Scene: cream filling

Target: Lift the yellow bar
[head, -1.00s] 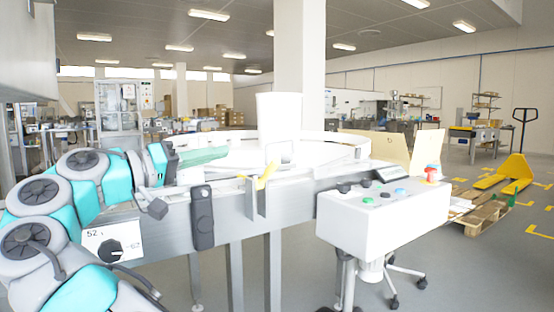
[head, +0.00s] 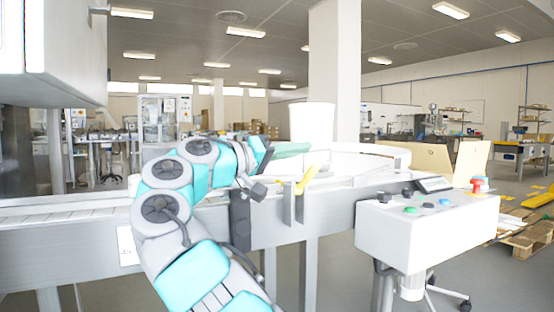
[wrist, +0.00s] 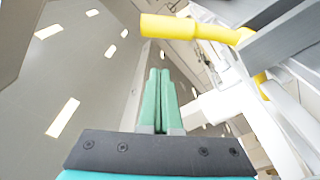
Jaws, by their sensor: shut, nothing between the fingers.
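The yellow bar (head: 307,180) is a short handle at the front edge of the conveyor machine, beside an upright metal bracket. In the wrist view the yellow bar (wrist: 185,27) lies across the top right, running to a grey metal part, with more yellow below that part. My gripper (head: 308,148) has green fingers and shows just above the bar in the head view. In the wrist view my gripper (wrist: 159,70) has its fingers together with nothing between them. It is apart from the bar there.
A white control box (head: 425,228) with coloured buttons stands at the right of the machine. A white cylinder (head: 312,122) rises behind my gripper. A grey metal bracket (head: 289,203) stands close to the bar. A pallet (head: 528,240) lies on the floor at far right.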

